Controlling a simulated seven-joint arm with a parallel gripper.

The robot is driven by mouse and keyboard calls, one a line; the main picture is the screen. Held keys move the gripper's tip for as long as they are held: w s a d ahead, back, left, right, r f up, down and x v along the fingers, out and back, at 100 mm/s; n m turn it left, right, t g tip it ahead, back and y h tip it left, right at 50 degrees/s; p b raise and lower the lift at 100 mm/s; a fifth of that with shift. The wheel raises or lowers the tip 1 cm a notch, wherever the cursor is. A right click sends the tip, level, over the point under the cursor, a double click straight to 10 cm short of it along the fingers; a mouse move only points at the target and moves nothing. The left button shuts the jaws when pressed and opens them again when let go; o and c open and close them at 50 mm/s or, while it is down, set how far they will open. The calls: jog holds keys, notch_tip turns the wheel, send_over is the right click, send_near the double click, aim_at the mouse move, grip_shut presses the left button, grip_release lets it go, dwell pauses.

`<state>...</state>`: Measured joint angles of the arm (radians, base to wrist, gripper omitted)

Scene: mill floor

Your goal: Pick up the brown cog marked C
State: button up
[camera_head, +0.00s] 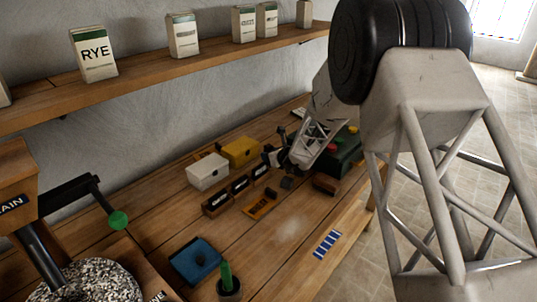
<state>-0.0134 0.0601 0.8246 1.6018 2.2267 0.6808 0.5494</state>
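I cannot pick out a brown cog marked C in the head view; parts this small are too blurred to read. My gripper (286,165) is at the end of the pale arm, low over the middle of the bench (285,228). It is beside a row of small dark-labelled wooden boxes (240,186). Its fingers are dark and tiny here, so I cannot tell whether they are open or hold anything. A small dark piece (287,183) shows just below the gripper; I cannot tell what it is. An orange-brown holder with a dark label (261,206) lies to the lower left.
A white box (207,172) and a yellow box (240,152) stand behind the row. A blue tray (196,261) and a green-handled item (227,281) are in front. A shelf (140,84) runs above.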

jog(key=shift+w+a+f, duration=0.2)
jog(key=shift+w+a, duration=0.1)
jog(key=shift+w, duration=0.15)
jog(key=c, duration=0.7)
